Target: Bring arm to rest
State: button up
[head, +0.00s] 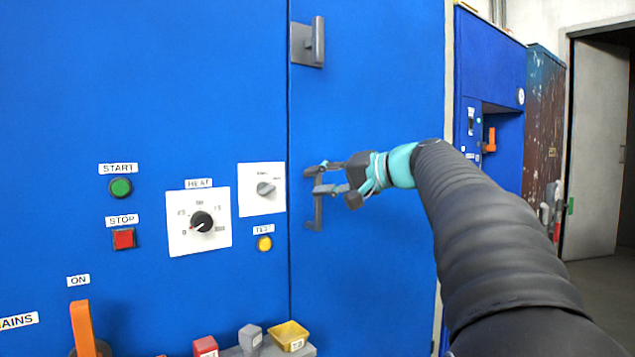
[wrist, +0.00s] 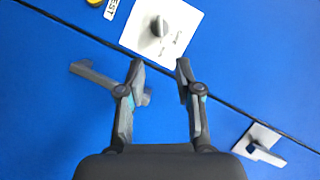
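My gripper (head: 316,180) is in front of the blue cabinet door (head: 370,90), just right of the door seam, with my arm reaching in from the lower right. In the wrist view my gripper (wrist: 160,68) is open, with a gap between the fingertips and nothing between them. A grey lever handle (head: 317,213) on the door shows beside the fingers. In the wrist view this lever handle (wrist: 92,73) lies partly behind the left finger; I cannot tell whether they touch. A second grey handle (head: 308,42) is higher on the door and shows at lower right in the wrist view (wrist: 262,147).
Left of the seam are a heat dial (head: 201,222), a selector switch (head: 265,189), a green start button (head: 121,188), a red stop button (head: 124,239) and a yellow test button (head: 264,244). Coloured blocks (head: 288,336) sit at the bottom. Open floor (head: 605,290) shows at right.

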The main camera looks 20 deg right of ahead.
jog(key=s+d+f+m+g+h, duration=0.1)
jog(key=s+f+g+h, duration=0.15)
jog(key=f, duration=0.75)
jog(key=s+d+f+m+g+h, duration=0.1)
jog(key=s+d+f+h, duration=0.15)
jog(key=f, duration=0.75)
jog(key=s+a+f+n+g+h+p, duration=0.1)
jog(key=s+a+f, duration=0.3)
jog(key=s, duration=0.4)
jog(key=s+a+f+n+g+h+p, duration=0.1)
jog(key=s+a+f+n+h+p, duration=0.1)
jog(key=s, duration=0.7)
jog(key=s+a+f+n+g+h+p, duration=0.1)
jog(key=s+a+f+n, duration=0.3)
jog(key=s, duration=0.5)
jog(key=shift+s+a+f+h, duration=0.35)
jog(key=shift+a+f, duration=0.6)
jog(key=shift+f, duration=0.75)
jog(key=shift+w, duration=0.1)
